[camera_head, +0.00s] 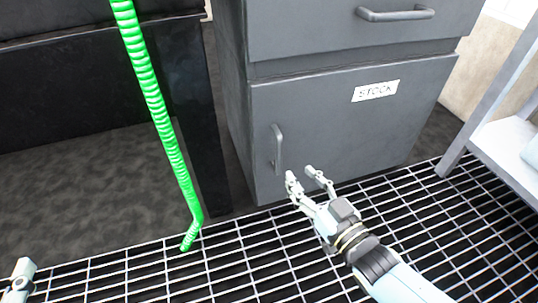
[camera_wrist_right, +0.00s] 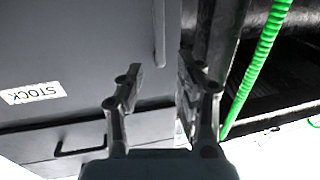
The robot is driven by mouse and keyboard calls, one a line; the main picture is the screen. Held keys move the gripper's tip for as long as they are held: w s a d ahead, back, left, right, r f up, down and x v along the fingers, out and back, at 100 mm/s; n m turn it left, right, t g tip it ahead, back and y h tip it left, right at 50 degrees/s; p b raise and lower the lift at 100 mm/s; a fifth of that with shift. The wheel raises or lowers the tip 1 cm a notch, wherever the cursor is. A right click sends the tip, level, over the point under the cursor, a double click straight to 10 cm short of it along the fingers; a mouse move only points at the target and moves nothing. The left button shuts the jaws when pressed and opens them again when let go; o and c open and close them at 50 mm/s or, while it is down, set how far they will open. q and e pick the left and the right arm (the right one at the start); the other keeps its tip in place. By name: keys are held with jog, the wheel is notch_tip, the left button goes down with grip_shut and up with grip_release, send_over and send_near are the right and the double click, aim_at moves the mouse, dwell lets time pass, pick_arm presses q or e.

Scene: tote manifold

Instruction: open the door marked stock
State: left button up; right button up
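The grey door marked STOCK (camera_head: 345,135) is the lower front of a cabinet and looks shut. Its white label (camera_head: 376,91) is at the upper right; the label shows upside down in the right wrist view (camera_wrist_right: 34,93). An upright bar handle (camera_head: 279,150) is on the door's left side. My right gripper (camera_head: 302,174) is open and empty, just below and right of the handle. In the right wrist view the handle (camera_wrist_right: 159,32) lies beyond the gap between the fingers, apparently untouched. A pale part of my left gripper (camera_head: 22,272) shows at the lower left edge; its fingers are unclear.
A drawer with a horizontal handle (camera_head: 396,14) is above the door. A green ribbed hose (camera_head: 160,112) hangs left of the cabinet, beside a dark bench (camera_head: 85,85). A pale shelf rack (camera_head: 505,145) stands at right. The white floor grating (camera_head: 240,262) in front is clear.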

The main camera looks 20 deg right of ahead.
aim_at(281, 153)
jog(key=b+x, duration=0.2)
jog(key=x, duration=0.3)
jog(key=shift+f, duration=0.15)
jog(key=b+x, duration=0.1)
jog(key=x, duration=0.3)
jog(key=shift+w, duration=0.2)
pick_arm(q)
notch_tip(281, 153, up, 22)
jog(key=w+d+m+t+h, duration=0.2)
jog(key=m+t+h, duration=0.3)
jog(key=t+h, duration=0.2)
jog(key=shift+d+t+b, duration=0.3)
jog(key=shift+d+t, duration=0.05)
jog(key=shift+t, duration=1.05)
pick_arm(e)
jog(key=shift+w+a, duration=0.1)
jog(key=shift+w, duration=0.15)
grip_shut()
